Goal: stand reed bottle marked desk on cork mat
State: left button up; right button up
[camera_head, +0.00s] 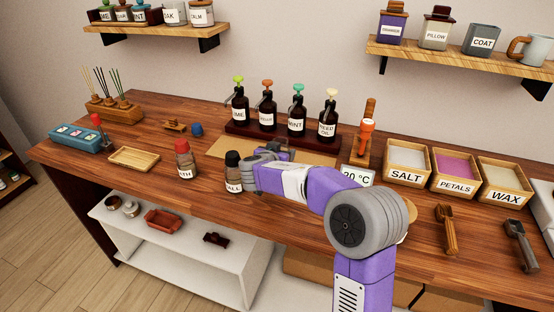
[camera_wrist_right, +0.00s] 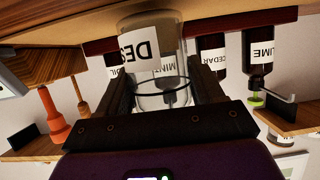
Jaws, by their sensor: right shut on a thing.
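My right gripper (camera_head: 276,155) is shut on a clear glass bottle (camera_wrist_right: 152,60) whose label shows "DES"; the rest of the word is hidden. The wrist view is upside down, with the bottle between the dark fingers (camera_wrist_right: 160,92) and its base toward the top of the picture. In the head view the gripper hides most of the bottle. My left gripper is not in view.
Pump bottles (camera_head: 268,112) stand in a dark rack behind the mat. A dark-capped bottle (camera_head: 233,172) and a red-capped bottle (camera_head: 184,160) stand in front of it.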

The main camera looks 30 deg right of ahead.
jog(key=shift+w+d, duration=1.1)
jog(key=shift+d, duration=0.2)
jog(key=shift+w+d, duration=1.1)
jog(key=shift+d, duration=0.2)
jog(key=shift+f, duration=0.2)
jog(key=shift+f, duration=0.35)
jog(key=o, duration=1.3)
jog(key=shift+f, duration=0.1)
jog(key=shift+c, duration=0.2)
jog(key=shift+a, duration=0.1)
